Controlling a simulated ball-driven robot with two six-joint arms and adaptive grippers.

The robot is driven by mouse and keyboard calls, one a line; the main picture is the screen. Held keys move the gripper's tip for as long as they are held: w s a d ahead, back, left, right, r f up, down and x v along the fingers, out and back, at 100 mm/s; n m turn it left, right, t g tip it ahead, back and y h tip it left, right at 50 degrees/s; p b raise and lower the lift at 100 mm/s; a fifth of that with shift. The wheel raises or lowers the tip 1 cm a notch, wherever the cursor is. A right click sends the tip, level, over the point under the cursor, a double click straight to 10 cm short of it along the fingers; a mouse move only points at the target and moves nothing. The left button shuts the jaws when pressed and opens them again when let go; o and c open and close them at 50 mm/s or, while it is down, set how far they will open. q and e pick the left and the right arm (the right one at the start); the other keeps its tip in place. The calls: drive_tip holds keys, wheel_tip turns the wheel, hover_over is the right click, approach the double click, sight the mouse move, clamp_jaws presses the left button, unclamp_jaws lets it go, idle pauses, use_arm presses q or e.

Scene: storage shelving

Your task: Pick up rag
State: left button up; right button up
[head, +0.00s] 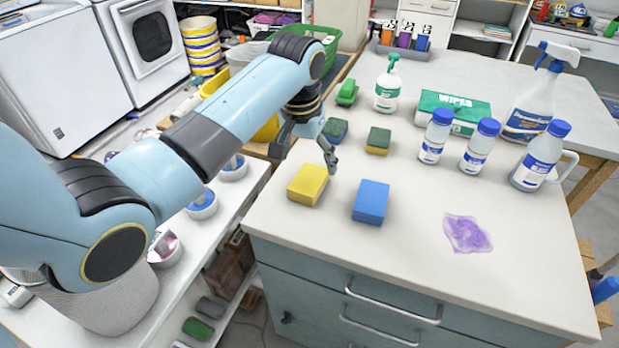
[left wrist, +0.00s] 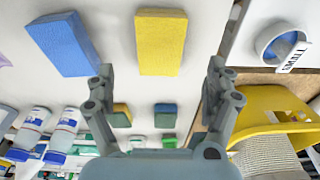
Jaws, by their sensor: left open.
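The rag (head: 467,233) is a crumpled, light purple cloth lying flat near the right front of the white counter. In the left wrist view only a sliver of purple (left wrist: 4,60) shows at the left edge. My left gripper (head: 332,162) is above the counter's left part, behind the yellow sponge (head: 307,184), well to the left of the rag. In the left wrist view its two fingers (left wrist: 160,75) are spread wide with nothing between them, and the yellow sponge (left wrist: 161,42) lies beyond. My right gripper is not in view.
A blue sponge (head: 370,201) lies between the yellow sponge and the rag. Two smaller sponges (head: 378,141) (head: 335,130) lie farther back. White bottles with blue caps (head: 479,146), a spray bottle (head: 533,100) and a green wipes box (head: 454,112) stand at the back. The counter around the rag is clear.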

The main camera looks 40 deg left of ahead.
sight(309, 179)
use_arm(q)
drive_tip(key=shift+w+a+f, duration=0.1)
drive_tip(key=shift+w+f, duration=0.15)
drive_tip(key=shift+f, duration=0.7)
drive_tip(key=f, duration=0.4)
drive_tip(key=shift+w+f, duration=0.25)
drive_tip(key=shift+f, duration=0.3)
drive_tip(key=c, duration=1.2)
drive_tip(key=shift+o, duration=0.2)
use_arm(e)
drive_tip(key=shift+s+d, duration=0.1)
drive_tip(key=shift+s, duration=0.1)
